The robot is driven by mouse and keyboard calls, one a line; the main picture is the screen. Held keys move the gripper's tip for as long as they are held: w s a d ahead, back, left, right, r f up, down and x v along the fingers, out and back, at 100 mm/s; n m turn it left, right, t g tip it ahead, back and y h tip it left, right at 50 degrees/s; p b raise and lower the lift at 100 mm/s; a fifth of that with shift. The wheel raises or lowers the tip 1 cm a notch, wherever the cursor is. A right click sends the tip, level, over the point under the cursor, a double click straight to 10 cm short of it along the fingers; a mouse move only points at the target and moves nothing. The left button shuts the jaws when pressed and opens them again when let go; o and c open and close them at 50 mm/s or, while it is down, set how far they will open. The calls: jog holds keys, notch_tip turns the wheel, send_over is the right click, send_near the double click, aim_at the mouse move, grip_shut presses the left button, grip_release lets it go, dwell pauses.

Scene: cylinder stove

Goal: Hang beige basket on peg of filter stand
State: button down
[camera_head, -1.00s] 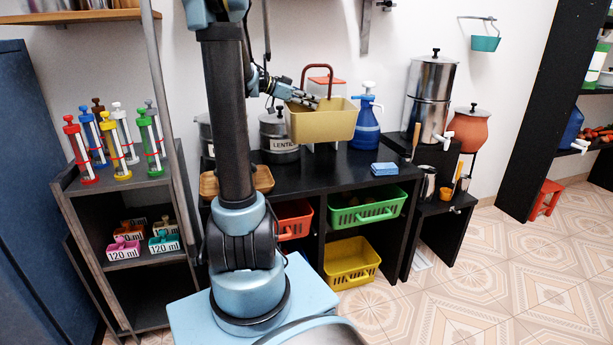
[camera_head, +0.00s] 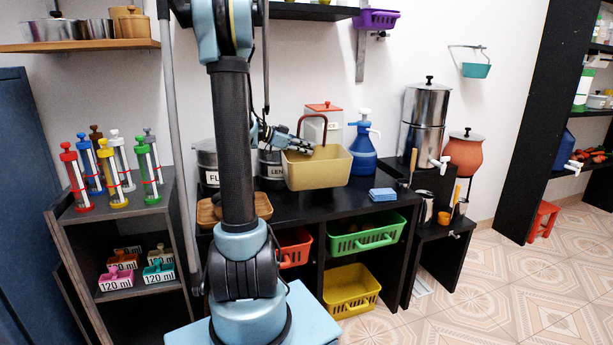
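The beige basket (camera_head: 317,169), with a brown arched handle, is upright in front of the black counter's back items. My gripper (camera_head: 300,140) is at the handle's left side and appears shut on the basket; its fingertips are partly hidden. The basket seems held in the air, though its gap to the counter is hard to judge. The black filter stand (camera_head: 436,187) is at right, carrying a tall steel filter (camera_head: 425,125) with a tap. My gripper is well left of the stand.
A blue jug (camera_head: 364,150), a blue sponge-like block (camera_head: 383,194) and metal canisters stand on the counter (camera_head: 345,205). A clay pot (camera_head: 464,154) is right of the filter. Green (camera_head: 366,237) and yellow (camera_head: 350,290) baskets sit below.

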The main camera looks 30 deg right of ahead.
jog(key=shift+f, duration=5)
jog(key=c, duration=1.8)
grip_release()
